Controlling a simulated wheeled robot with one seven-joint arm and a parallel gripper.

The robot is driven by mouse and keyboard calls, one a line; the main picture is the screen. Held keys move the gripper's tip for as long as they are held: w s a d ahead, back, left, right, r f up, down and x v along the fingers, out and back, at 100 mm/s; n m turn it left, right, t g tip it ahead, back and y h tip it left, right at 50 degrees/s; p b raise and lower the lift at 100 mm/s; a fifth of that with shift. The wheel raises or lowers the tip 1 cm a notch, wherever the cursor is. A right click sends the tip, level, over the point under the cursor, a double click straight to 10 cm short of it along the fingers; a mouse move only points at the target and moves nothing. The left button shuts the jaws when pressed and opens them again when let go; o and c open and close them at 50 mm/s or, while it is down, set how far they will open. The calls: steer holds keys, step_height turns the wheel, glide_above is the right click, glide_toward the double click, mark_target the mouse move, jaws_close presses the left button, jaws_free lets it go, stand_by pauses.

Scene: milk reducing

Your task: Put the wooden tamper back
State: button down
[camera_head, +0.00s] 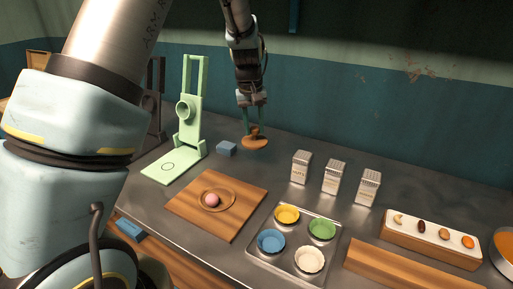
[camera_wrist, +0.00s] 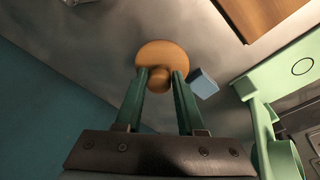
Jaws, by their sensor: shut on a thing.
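The wooden tamper (camera_head: 255,143) is an orange-brown piece with a wide round disc and a narrow knob-like handle. It is at the back of the counter, right of the small blue block. My gripper (camera_head: 254,120) comes down from above, its green fingers shut on the tamper's handle. In the wrist view my gripper (camera_wrist: 161,76) has one finger on each side of the handle, and the disc of the tamper (camera_wrist: 163,50) lies beyond the fingertips. I cannot tell whether the disc touches the counter or hangs just above it.
A blue block (camera_head: 226,149) sits close left of the tamper, near a green press stand (camera_head: 188,120). A wooden board (camera_head: 240,220) with a pink ball, three shakers (camera_head: 333,178) and a metal tray (camera_head: 327,218) with coloured cups stand in front.

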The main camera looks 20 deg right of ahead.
mark_target(254, 142)
steer(key=shift+f+p, duration=0.85)
steer(key=shift+f, duration=2.65)
steer(key=shift+f, duration=0.15)
steer(key=c, duration=0.5)
jaws_free()
